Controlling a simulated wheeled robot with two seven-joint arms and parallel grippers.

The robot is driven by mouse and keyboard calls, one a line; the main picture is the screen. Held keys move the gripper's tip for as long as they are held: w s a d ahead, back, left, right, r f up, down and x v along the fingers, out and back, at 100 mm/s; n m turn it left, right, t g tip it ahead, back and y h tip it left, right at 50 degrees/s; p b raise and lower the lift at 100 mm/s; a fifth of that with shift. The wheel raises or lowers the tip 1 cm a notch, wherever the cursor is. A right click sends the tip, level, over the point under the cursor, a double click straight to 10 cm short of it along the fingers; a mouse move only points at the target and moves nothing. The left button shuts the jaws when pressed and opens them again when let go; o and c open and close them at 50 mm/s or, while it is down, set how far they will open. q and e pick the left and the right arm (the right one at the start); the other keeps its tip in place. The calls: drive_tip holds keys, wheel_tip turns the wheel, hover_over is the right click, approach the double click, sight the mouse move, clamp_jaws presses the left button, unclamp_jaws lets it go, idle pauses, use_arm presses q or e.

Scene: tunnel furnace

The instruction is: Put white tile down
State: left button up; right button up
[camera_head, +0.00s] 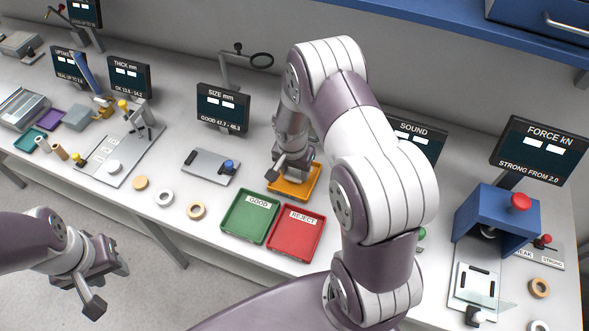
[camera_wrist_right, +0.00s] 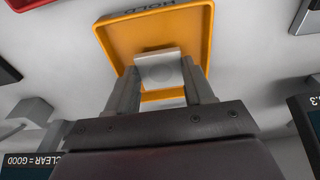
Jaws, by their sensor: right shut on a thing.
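My right gripper (camera_wrist_right: 162,82) is shut on a white tile (camera_wrist_right: 158,68), seen between its two fingers in the right wrist view. The tile is over an orange tray marked HOLD (camera_wrist_right: 196,22); I cannot tell whether it touches the tray floor. In the head view the right gripper (camera_head: 290,168) points down at the orange tray (camera_head: 284,194), and the tile is hidden there. My left gripper (camera_head: 106,282) is open and empty at the lower left, in front of the table edge.
A green GOOD tray (camera_head: 238,232) and a red REJECT tray (camera_head: 290,247) lie just in front of the orange tray. A grey plate with a blue knob (camera_head: 210,166) lies to the left, below the SIZE display (camera_head: 222,108). A blue press (camera_head: 495,222) stands at right.

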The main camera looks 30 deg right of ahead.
sight(292, 180)
drive_tip(key=shift+w+f, duration=0.1)
drive_tip(key=shift+f, duration=0.85)
drive_tip(key=o, duration=0.6)
drive_tip(key=shift+f, duration=0.1)
drive_tip(key=o, duration=0.4)
drive_tip(key=shift+o, duration=0.2)
drive_tip(key=shift+r, duration=0.6)
wheel_tip(292, 180, up, 11)
drive_tip(key=s+a+b, duration=0.1)
drive_tip(key=b, duration=0.1)
drive_tip(key=s+a+r+n, duration=0.2)
drive_tip(key=s+a+n, duration=0.1)
drive_tip(key=s+n, duration=0.2)
drive_tip(key=s+a+r+n+y, duration=0.1)
drive_tip(key=s+a+r+n, duration=0.1)
drive_tip(key=s+a+n, duration=0.2)
drive_tip(key=s+n, duration=0.1)
drive_tip(key=s, duration=0.2)
drive_tip(key=shift+s+r, duration=0.15)
